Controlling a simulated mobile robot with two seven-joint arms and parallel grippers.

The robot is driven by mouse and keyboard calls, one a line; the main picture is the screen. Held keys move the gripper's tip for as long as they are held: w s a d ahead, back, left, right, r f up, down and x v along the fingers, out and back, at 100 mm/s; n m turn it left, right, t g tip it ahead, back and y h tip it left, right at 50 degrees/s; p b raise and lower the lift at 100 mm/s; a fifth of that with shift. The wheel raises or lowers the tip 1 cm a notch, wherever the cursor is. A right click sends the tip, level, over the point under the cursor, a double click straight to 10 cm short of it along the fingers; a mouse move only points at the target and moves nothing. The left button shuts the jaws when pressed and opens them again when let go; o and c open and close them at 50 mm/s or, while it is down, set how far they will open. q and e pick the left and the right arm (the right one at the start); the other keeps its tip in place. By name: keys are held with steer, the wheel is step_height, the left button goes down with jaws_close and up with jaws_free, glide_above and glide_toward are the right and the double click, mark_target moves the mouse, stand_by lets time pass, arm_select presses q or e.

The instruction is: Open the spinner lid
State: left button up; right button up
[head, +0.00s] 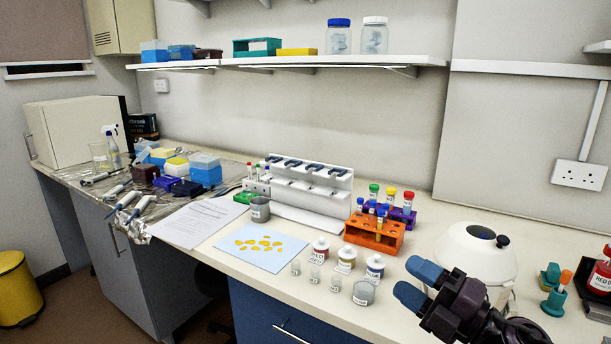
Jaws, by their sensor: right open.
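The spinner (452,262) is a rounded white device at the right of the bench. Its domed white lid (458,240) appears closed, with a dark-rimmed oval on top and a dark knob (502,241) at its right side. My right gripper (419,284) reaches in from the bottom right, in front of the spinner, and hides part of its lower front. Its two blue-tipped fingers are apart, with nothing between them. From this view I cannot tell whether it touches the spinner. My left gripper is not in view.
An orange tube rack (374,238) stands left of the spinner. Small labelled jars (375,268) and a grey cup (363,293) stand left of my gripper. A teal holder (551,303) and a red bottle (601,274) are at the right. A shelf (290,62) runs above.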

steer(key=s+d+f+m+g+h, duration=0.1)
steer(key=s+d+f+m+h, duration=0.45)
steer(key=f+m+h, duration=0.45)
steer(key=s+d+f+m+h, duration=0.55)
steer(key=f+m+h, duration=0.2)
steer(key=m, duration=0.45)
steer(key=s+f+m+g+y, duration=0.1)
steer(key=s+f+m+g, duration=0.3)
steer(key=s, duration=0.6)
steer(key=s+f+m+g, duration=0.1)
steer(key=s+f+g, duration=0.5)
steer(key=s, duration=0.4)
steer(key=w+f+t, duration=0.6)
steer(key=w+f, duration=0.1)
steer(key=w, duration=0.1)
steer(key=shift+a+f+y, duration=0.15)
steer(key=shift+a+y, duration=0.1)
steer(key=shift+y, duration=0.1)
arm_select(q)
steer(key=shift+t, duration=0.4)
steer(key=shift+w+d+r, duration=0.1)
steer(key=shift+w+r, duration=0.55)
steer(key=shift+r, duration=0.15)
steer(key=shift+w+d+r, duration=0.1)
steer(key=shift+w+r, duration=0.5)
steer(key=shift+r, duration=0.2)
arm_select(e)
steer(key=shift+w+a+f+t, duration=0.1)
steer(key=shift+w+f+t, duration=0.4)
steer(key=shift+t, duration=0.6)
